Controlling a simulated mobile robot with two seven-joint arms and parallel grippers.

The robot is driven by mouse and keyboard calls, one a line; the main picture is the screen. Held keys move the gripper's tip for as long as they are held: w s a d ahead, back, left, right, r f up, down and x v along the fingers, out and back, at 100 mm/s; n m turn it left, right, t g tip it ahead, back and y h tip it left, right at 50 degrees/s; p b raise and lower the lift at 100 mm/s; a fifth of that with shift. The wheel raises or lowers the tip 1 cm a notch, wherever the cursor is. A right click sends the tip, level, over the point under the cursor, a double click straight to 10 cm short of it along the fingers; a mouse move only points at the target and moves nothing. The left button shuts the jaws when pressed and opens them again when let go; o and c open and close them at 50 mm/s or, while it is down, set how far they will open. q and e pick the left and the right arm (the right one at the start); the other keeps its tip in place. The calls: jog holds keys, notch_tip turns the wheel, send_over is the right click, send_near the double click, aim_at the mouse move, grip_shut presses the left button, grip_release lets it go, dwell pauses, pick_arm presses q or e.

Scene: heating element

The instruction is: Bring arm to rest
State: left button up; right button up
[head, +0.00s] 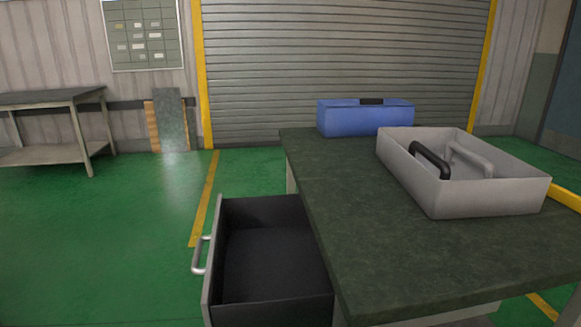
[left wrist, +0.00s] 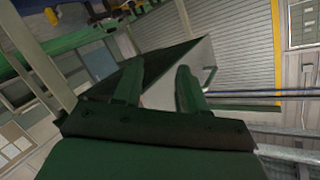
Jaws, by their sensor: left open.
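My left gripper (left wrist: 157,82) shows in the left wrist view, with its two dark green fingers spread apart. I see nothing held between them. Beyond the fingers is a dark and pale grey box-like shape (left wrist: 205,62); I cannot tell what it is or how far away it is. Neither gripper shows in the head view. My right gripper is in no view.
A dark-topped workbench (head: 350,235) bears a grey tray (head: 490,198) with a black curved bar (head: 431,158) and a grey one (head: 472,157). A blue box (head: 365,120) stands behind. The drawer (head: 270,255) is open and empty. Green floor (head: 110,240) at left is clear.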

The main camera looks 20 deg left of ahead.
pick_arm(q)
jog(key=s+d+f+n+g+h+p, duration=0.1)
jog(key=s+d+n+g, duration=0.15)
jog(key=d, duration=0.55)
jog(key=s+d+f+n+g+h, duration=0.1)
jog(key=s+d+n+g, duration=0.15)
jog(key=d, duration=0.45)
notch_tip(320, 180, up, 14)
jog(key=s+a+p, duration=0.1)
jog(key=a+p, duration=0.1)
jog(key=p, duration=1.6)
jog(key=shift+s+y, duration=0.25)
jog(key=shift+y, duration=0.05)
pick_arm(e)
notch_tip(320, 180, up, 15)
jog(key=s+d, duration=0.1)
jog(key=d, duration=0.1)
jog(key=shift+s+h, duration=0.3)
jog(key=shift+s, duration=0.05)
pick_arm(q)
jog(key=shift+a+r, duration=0.1)
jog(key=shift+a, duration=0.1)
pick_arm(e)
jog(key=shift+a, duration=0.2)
